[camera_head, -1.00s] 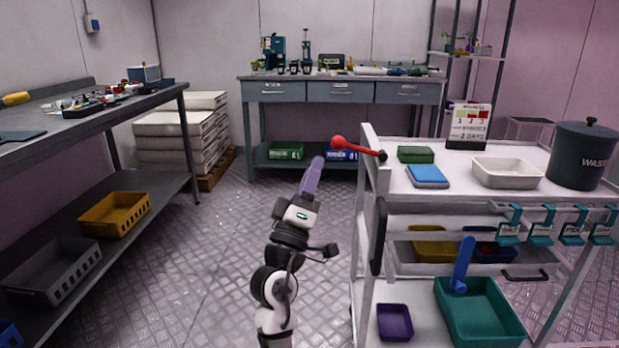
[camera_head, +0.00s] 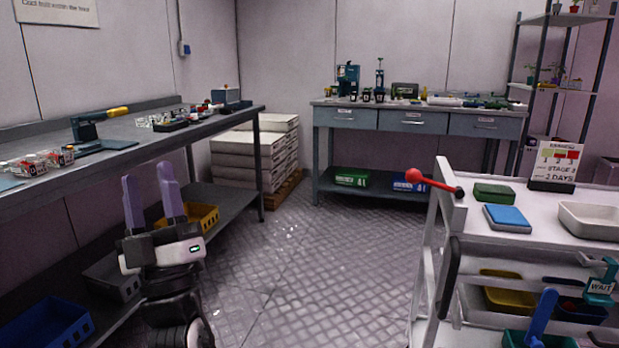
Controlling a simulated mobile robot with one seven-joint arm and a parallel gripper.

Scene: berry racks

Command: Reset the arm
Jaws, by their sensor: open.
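My gripper (camera_head: 154,200) is at the lower left of the head view. Its two purple fingers point up and stand apart, with nothing between them. It appears in front of the lower shelf of the left bench, overlapping the yellow basket in the picture. The rest of my arm drops out of the bottom of the frame.
The left bench (camera_head: 150,131) carries a press with a yellow handle and several clear boxes. A yellow basket (camera_head: 205,214) sits on its lower shelf. A white cart (camera_head: 452,222) with a red-knobbed lever (camera_head: 430,181) stands at right. The floor (camera_head: 290,275) between is clear.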

